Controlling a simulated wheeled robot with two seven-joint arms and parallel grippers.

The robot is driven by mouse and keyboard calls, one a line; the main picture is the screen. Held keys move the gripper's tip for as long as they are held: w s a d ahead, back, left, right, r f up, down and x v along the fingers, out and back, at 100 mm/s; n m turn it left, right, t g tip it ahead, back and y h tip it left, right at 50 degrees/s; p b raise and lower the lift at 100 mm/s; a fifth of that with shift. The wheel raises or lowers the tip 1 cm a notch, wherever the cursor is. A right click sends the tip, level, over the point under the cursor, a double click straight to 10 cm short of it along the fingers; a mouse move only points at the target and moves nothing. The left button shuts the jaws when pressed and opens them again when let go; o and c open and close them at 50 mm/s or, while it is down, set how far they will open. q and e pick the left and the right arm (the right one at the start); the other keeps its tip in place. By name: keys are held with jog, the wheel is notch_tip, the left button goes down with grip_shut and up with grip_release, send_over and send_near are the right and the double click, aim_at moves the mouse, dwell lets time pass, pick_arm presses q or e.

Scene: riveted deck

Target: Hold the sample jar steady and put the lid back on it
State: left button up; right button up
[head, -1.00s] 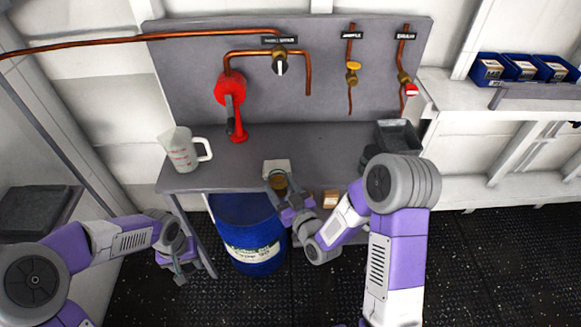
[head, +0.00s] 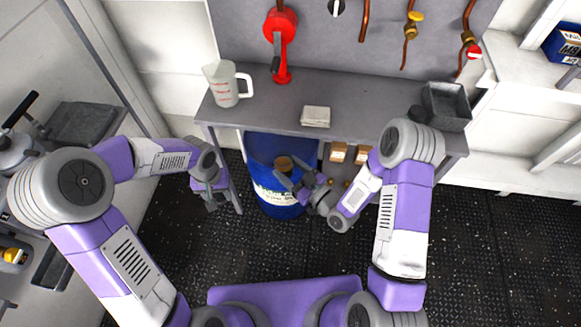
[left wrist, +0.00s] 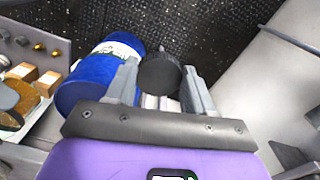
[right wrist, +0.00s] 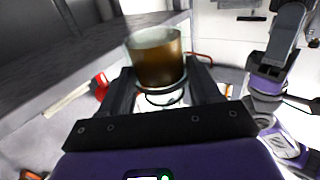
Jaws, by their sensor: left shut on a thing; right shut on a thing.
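The sample jar (head: 284,163) is clear glass with brown contents and no lid on it. My right gripper (head: 290,180) is shut on it, in front of the bench and above the blue drum. In the right wrist view the jar (right wrist: 157,60) stands between the fingers, roughly upright. The round black ridged lid (left wrist: 159,73) is between the fingers of my left gripper (left wrist: 160,88), which is shut on it. In the head view the left gripper (head: 222,197) hangs left of the jar, apart from it; the lid is hard to make out there.
The grey bench (head: 375,105) carries a measuring jug (head: 224,88), a pale square pad (head: 316,117) and a dark tray (head: 447,105). The blue drum (head: 277,205) stands below the bench front. Small boxes (head: 338,153) sit on a lower shelf. The floor before the bench is open.

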pick_arm(q)
jog(key=w+d+r, duration=0.6)
jog(key=d, duration=0.1)
send_near(283, 153)
jog(key=s, duration=0.2)
jog(key=shift+s+r, duration=0.15)
jog(key=shift+r, duration=0.2)
jog(key=shift+f, duration=0.1)
jog(key=shift+f, duration=1.95)
jog(key=shift+s, duration=0.1)
jog(key=shift+f, duration=0.85)
jog(key=shift+f, duration=0.6)
